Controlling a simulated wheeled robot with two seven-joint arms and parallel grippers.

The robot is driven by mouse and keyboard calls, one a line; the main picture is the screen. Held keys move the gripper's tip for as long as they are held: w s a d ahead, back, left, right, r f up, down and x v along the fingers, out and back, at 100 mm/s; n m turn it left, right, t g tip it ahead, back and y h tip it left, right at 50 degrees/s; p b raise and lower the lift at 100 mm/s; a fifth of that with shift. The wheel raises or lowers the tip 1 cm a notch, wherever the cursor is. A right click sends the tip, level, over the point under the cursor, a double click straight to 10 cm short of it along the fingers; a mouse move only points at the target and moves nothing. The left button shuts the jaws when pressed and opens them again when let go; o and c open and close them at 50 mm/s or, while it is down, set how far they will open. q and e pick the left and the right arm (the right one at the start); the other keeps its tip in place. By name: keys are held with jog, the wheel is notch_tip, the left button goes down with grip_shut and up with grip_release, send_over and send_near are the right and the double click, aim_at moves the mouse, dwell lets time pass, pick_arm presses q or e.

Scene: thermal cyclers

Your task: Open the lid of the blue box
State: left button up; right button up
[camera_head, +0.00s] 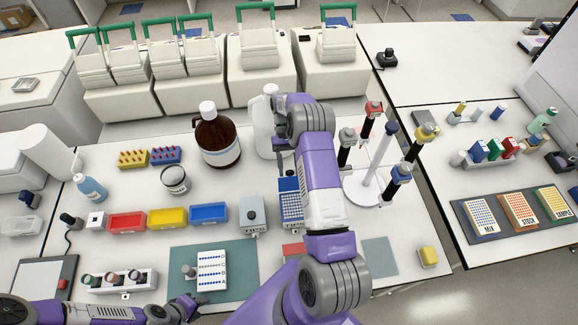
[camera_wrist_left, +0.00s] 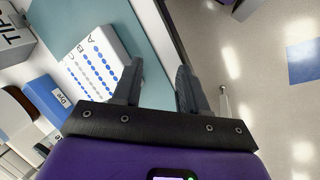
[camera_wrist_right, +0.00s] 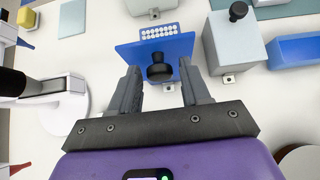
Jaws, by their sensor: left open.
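The blue box (camera_head: 290,200) stands on the bench right of the grey box, partly covered by my right arm in the head view. The right wrist view shows its blue panel (camera_wrist_right: 183,48) with a black knob (camera_wrist_right: 160,70) and a grid of white wells behind the knob. I cannot tell how far its lid is raised. My right gripper (camera_wrist_right: 158,82) is open and empty, with the knob ahead between its fingers, apart from them. My left gripper (camera_wrist_left: 158,72) is open and empty near the bench's front edge, beside the teal mat.
A grey box with a knob (camera_head: 252,215) stands left of the blue box. Red (camera_head: 126,222), yellow (camera_head: 167,218) and blue (camera_head: 209,213) bins line up further left. A white jug (camera_head: 264,115), brown bottle (camera_head: 217,145) and pipette stand (camera_head: 368,190) are close by.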

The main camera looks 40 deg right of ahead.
jog(key=shift+o, duration=0.4)
pick_arm(q)
jog(key=shift+r+p, duration=0.25)
jog(key=shift+p, duration=0.05)
notch_tip(320, 180, up, 2)
jog(key=shift+r+p, duration=0.25)
jog(key=shift+p, duration=0.95)
jog(key=shift+f, duration=0.2)
pick_arm(e)
notch_tip(320, 180, up, 10)
jog(key=shift+a+f, duration=0.1)
